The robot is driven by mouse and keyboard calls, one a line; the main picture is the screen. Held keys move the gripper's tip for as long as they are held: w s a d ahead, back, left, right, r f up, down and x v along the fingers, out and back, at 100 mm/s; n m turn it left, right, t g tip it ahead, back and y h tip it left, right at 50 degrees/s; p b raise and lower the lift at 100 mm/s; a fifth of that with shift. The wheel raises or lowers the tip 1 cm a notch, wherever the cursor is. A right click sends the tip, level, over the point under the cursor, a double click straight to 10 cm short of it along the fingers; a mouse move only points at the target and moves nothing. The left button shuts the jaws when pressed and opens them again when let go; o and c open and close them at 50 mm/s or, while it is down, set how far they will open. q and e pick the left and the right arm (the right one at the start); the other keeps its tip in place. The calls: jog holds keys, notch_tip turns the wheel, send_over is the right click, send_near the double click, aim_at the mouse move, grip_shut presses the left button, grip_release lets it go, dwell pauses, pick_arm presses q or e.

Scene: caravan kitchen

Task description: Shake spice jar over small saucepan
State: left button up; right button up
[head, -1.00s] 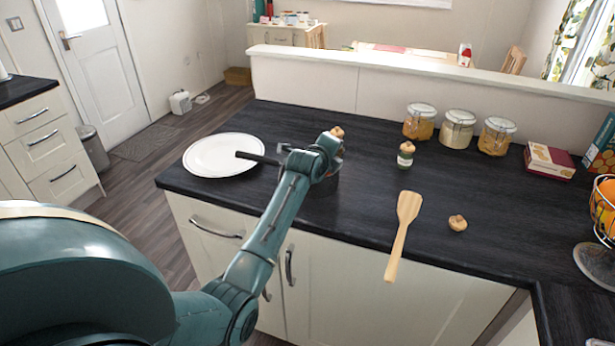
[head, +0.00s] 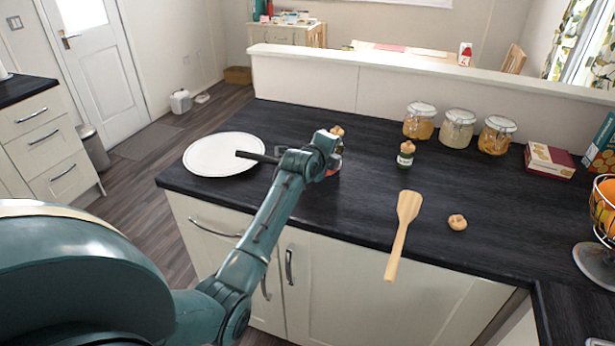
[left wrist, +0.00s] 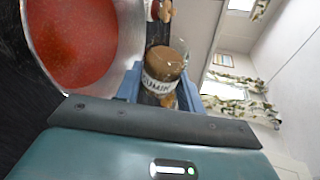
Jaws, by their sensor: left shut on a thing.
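My left gripper (left wrist: 160,92) is shut on a glass spice jar (left wrist: 163,66), with brown contents and a label that seems to read CUMIN. The small saucepan (left wrist: 138,50), full of red sauce, is on the left of the left wrist view. The jar is close beside its rim in that picture and appears tilted; I cannot tell whether anything falls from it. In the head view my left wrist hides the jar and most of the saucepan; its dark handle (head: 257,157) points left over the plate. My right gripper is not in view.
A white plate (head: 222,155) is at the left counter end. A cork-topped jar (head: 405,154), wooden spatula (head: 403,232) and small brown item (head: 457,222) lie to the right. Another cork-topped jar (head: 337,131) stands behind my wrist. Several glass jars (head: 457,128) line the back.

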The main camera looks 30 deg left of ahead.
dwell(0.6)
pick_arm(q)
jog(key=shift+r+n+t, duration=0.25)
jog(key=shift+n+t, duration=0.05)
jog(key=shift+n, duration=0.1)
dwell(5.2)
jog(key=shift+m, duration=0.5)
jog(key=shift+f+m+g+y, duration=0.35)
jog(key=shift+m+g+y, duration=0.25)
jog(key=shift+m+g, duration=0.25)
jog(key=shift+f+m+y, duration=0.1)
jog(key=shift+m+y, duration=0.3)
jog(key=shift+m, duration=0.15)
jog(key=shift+f+m+g+y, duration=0.25)
jog(key=shift+m+g+y, duration=0.3)
jog(key=shift+m, duration=0.15)
